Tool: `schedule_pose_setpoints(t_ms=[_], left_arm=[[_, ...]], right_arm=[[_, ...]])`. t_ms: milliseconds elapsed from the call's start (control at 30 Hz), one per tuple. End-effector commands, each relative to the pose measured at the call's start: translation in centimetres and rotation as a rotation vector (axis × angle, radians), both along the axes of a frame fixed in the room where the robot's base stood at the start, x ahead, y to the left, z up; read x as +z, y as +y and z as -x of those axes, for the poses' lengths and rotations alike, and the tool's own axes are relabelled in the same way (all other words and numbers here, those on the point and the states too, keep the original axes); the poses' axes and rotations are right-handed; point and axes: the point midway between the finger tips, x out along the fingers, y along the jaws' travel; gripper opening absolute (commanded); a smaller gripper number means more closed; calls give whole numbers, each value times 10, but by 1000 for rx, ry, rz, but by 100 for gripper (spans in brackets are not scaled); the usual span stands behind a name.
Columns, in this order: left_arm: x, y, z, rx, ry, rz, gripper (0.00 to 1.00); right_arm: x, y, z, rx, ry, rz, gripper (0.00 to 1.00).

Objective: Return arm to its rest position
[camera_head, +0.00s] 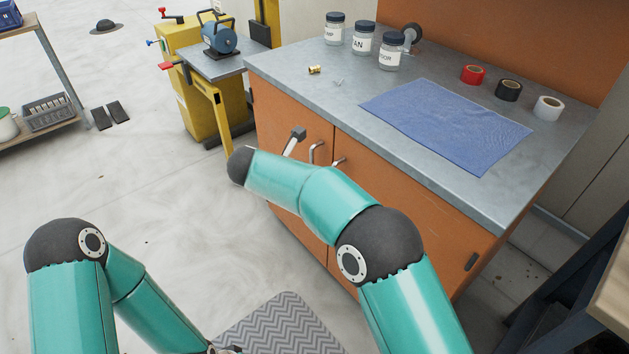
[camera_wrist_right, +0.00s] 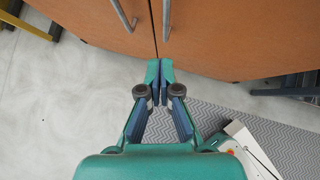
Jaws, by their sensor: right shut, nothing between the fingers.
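My right arm (camera_head: 285,181) reaches in the head view from the lower right to in front of the orange cabinet (camera_head: 375,195). My right gripper (camera_wrist_right: 159,71) shows in the right wrist view. Its fingertips are together with nothing between them. They point at the cabinet doors, over the floor near the grey mat, apart from the door handles (camera_wrist_right: 168,20). In the head view the right gripper is hidden behind my forearm.
The metal worktop (camera_head: 340,85) above the cabinet holds a blue cloth (camera_head: 447,122), several labelled jars (camera_head: 363,40) and tape rolls (camera_head: 508,90). A yellow stand (camera_head: 185,95) is beyond. A zigzag mat (camera_head: 280,325) lies on the floor. Open floor spreads left.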

Motion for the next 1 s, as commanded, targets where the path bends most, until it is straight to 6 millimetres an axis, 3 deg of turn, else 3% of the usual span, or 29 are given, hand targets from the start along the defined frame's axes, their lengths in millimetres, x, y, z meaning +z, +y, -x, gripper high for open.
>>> schedule_pose_setpoints(t_ms=[233,367,533,667,767,833,1000], left_arm=[[1,0,0,0,0,0,40],[1,0,0,0,0,0,40],[1,0,0,0,0,0,40],[1,0,0,0,0,0,40],[1,0,0,0,0,0,40],[1,0,0,0,0,0,40],[1,0,0,0,0,0,40]], right_arm=[[8,5,7,1,2,3,0],[0,-8,2,52,18,67,0],[-36,-59,-14,315,113,354,0],[-87,-103,-14,700,273,677,0],[-136,-128,6,1076,417,909,0],[-173,-138,32,1364,504,1042,0],[-247,-145,135,2085,572,1253,0]])
